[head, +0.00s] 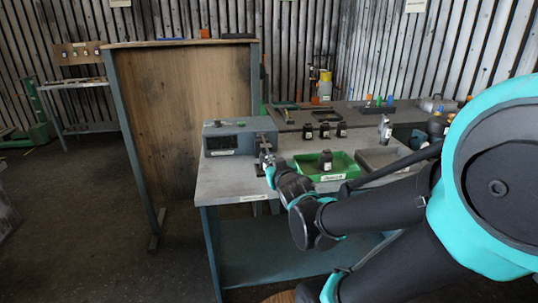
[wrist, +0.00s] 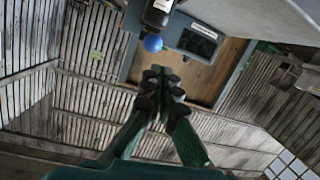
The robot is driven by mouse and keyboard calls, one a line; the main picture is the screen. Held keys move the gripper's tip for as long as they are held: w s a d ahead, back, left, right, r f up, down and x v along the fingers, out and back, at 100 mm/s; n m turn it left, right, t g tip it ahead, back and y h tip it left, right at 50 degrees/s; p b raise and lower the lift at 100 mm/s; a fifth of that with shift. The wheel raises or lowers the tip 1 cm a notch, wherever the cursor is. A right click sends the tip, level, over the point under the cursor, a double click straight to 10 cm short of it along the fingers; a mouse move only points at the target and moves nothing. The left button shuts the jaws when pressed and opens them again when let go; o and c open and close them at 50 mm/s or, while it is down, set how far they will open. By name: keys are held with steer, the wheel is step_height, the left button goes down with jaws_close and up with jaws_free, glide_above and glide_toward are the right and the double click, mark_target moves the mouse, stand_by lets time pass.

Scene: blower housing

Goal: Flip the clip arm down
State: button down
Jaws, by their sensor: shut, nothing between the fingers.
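The grey housing (head: 228,138) sits on the left part of the workbench, with a dark panel on its front. In the wrist view the housing's dark panel (wrist: 197,42) faces the camera. A dark part ending in a blue ball (wrist: 152,43) shows beside the housing there; it may be the clip arm, but I cannot tell for sure. My gripper (wrist: 163,76) is shut and empty, its tips below the blue ball in that picture, apparently apart from it. In the head view my gripper (head: 265,160) is at the housing's right side and partly hides what is there.
A green tray (head: 312,164) with a dark bottle (head: 326,160) stands right of my gripper. Several dark bottles stand behind it. A grey tray (head: 378,158) is further right. A tall wooden panel (head: 185,90) stands behind the bench.

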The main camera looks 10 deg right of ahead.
steer(key=s+f, duration=0.1)
steer(key=s, duration=0.1)
steer(key=s+f, duration=0.1)
steer(key=s, duration=0.1)
steer(key=shift+s+d+f, duration=0.1)
steer(key=shift+d+f, duration=0.05)
steer(key=shift+f, duration=0.15)
steer(key=s+d+f+m+g+h, duration=0.1)
steer(key=s+d+f+g, duration=0.15)
steer(key=f, duration=0.25)
steer(key=s+d+f+m+g+h, duration=0.1)
steer(key=d+f+g, duration=0.2)
steer(key=f, duration=0.2)
steer(key=s+f+g, duration=0.6)
steer(key=s, duration=0.3)
steer(key=shift+a+f+m+y, duration=0.3)
steer(key=shift+a+f+m, duration=0.05)
steer(key=shift+f+m, duration=0.05)
